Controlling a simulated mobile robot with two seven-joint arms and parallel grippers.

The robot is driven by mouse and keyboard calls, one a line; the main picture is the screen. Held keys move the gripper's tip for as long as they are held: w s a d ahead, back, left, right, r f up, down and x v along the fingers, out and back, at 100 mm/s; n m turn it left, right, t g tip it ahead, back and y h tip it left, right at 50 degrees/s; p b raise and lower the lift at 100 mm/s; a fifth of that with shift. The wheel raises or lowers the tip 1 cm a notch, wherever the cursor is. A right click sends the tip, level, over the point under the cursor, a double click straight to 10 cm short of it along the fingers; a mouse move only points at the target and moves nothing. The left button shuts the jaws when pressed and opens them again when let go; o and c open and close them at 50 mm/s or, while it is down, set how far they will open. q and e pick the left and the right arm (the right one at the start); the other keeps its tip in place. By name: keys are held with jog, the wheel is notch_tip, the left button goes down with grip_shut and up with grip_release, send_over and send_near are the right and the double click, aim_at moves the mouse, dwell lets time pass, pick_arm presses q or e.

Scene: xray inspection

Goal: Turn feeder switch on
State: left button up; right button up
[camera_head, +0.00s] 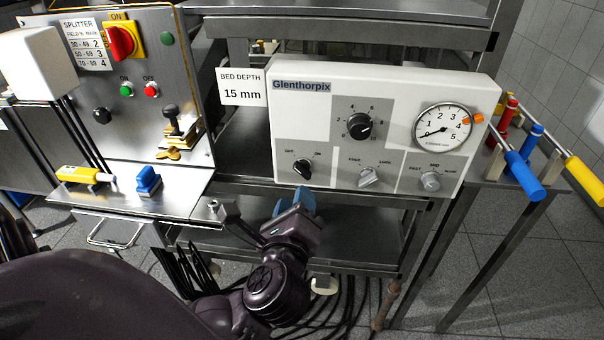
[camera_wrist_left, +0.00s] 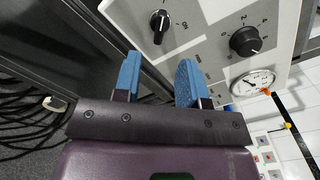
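The white Glenthorpix panel (camera_head: 400,85) stands at centre right. Its black two-position knob (camera_head: 303,168), marked OFF on the left and ON on the right, sits at the lower left of its face; it also shows in the left wrist view (camera_wrist_left: 158,24). Which mark the knob points to is too small to tell. My left gripper (camera_head: 293,203) is just below this knob, apart from it. In the left wrist view its two blue-padded fingers (camera_wrist_left: 157,80) are spread with nothing between them. My right gripper is not in view.
A larger numbered dial (camera_head: 358,126), a round gauge (camera_head: 443,129) and two grey knobs (camera_head: 368,178) (camera_head: 430,181) share the panel. The splitter board (camera_head: 110,130) stands left. Blue (camera_head: 523,174) and yellow (camera_head: 584,181) handles jut out at right. Metal shelves (camera_head: 352,226) lie below the panel.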

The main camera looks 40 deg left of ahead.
aim_at(302, 174)
pick_arm(q)
jog(key=x, duration=0.6)
jog(key=shift+w+a, duration=0.15)
jog(key=shift+w, duration=0.2)
jog(key=shift+w+a, duration=0.35)
jog(key=shift+w, duration=0.25)
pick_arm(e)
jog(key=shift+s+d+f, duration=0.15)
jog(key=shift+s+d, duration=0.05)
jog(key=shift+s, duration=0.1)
